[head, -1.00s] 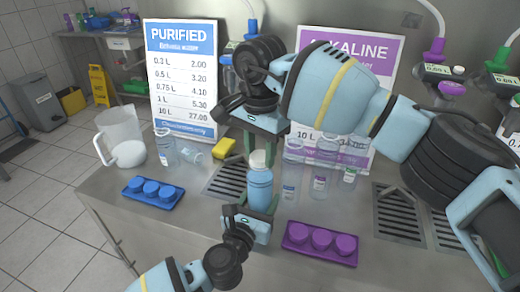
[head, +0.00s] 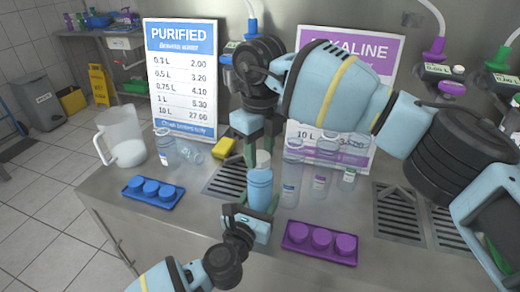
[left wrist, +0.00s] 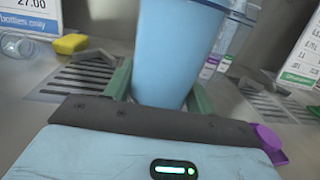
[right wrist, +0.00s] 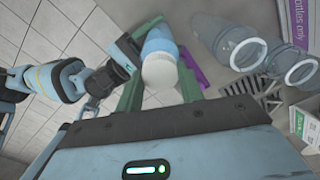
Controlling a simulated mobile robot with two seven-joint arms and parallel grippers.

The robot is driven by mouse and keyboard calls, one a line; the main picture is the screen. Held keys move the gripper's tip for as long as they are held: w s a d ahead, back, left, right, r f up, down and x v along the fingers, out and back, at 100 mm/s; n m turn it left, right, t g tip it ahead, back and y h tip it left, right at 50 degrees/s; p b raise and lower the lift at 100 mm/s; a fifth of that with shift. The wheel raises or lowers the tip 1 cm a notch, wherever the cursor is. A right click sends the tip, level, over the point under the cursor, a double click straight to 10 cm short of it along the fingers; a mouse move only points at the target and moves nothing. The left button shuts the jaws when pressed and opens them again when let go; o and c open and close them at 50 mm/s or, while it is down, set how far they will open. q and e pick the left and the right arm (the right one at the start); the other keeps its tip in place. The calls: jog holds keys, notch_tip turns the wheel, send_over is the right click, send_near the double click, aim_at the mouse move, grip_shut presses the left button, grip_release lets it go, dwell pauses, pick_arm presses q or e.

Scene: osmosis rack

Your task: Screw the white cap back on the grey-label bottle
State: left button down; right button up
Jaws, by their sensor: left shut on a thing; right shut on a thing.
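A light-blue bottle (head: 260,189) stands upright near the counter's front; no label shows on its visible side. It fills the middle of the left wrist view (left wrist: 175,55). My left gripper (head: 252,208) is shut on its lower body from the front. A white cap (head: 263,158) sits at the bottle's top, in line with it. My right gripper (head: 262,148) comes from above and is shut on the cap, seen between the green fingers in the right wrist view (right wrist: 160,74). The thread is hidden, so I cannot tell how tightly the cap sits.
A tray of blue caps (head: 153,192) lies left, a tray of purple caps (head: 320,243) right. Several clear bottles (head: 320,178) stand close right of the blue bottle. A pitcher (head: 121,138), a yellow sponge (head: 223,147) and price signs (head: 183,75) stand behind.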

jog(key=m, duration=0.7)
jog(key=shift+m, duration=0.4)
jog(key=o, duration=1.2)
jog(key=shift+c, duration=0.2)
notch_tip(320, 180, up, 12)
pick_arm(q)
jog(key=shift+c, duration=2.1)
grip_release()
